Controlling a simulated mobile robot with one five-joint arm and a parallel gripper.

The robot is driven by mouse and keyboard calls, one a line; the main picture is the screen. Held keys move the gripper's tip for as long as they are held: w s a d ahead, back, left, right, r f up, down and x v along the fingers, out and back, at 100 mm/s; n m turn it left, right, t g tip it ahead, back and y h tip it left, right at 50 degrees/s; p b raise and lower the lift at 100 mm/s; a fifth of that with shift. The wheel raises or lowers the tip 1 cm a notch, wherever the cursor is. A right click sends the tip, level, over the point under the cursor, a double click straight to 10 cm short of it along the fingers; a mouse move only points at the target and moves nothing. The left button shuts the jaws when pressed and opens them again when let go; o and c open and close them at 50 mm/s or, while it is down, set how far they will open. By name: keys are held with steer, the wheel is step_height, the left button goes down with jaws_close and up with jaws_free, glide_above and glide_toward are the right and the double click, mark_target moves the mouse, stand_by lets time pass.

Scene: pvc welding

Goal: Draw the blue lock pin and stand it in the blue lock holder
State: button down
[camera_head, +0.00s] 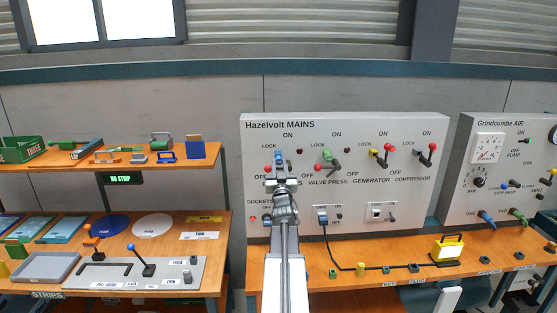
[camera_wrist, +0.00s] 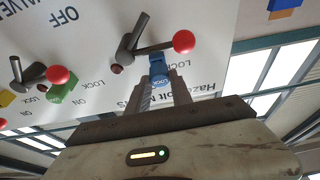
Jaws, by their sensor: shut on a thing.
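The blue lock pin (camera_head: 278,157) is at the leftmost lever of the Hazelvolt MAINS panel (camera_head: 350,215), beside the LOCK label. In the wrist view the blue pin (camera_wrist: 159,68) sits between the fingertips, close to the lever with the red ball (camera_wrist: 184,41). My gripper (camera_wrist: 160,82) is shut on the pin; in the head view my gripper (camera_head: 281,184) is right in front of the panel. I cannot tell how far the pin sits in its hole. I cannot make out a blue lock holder; my arm hides part of the bench.
A green lock (camera_head: 327,155) and a yellow lock (camera_head: 374,153) are at neighbouring levers. Small green (camera_head: 333,273) and yellow (camera_head: 360,269) pieces stand on the bench (camera_head: 440,278) near a black cable. A yellow case (camera_head: 447,247) is further right. Shelves with parts are at the left.

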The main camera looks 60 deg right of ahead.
steer(key=shift+w+d, duration=0.4)
steer(key=shift+d, duration=0.2)
steer(key=c, duration=1.1)
jaws_free()
steer(key=shift+o, duration=0.2)
steer(key=shift+a, duration=0.1)
steer(key=s+a, duration=0.5)
steer(key=a, duration=0.2)
steer(key=shift+f+b, duration=0.45)
steer(key=shift+s, duration=0.1)
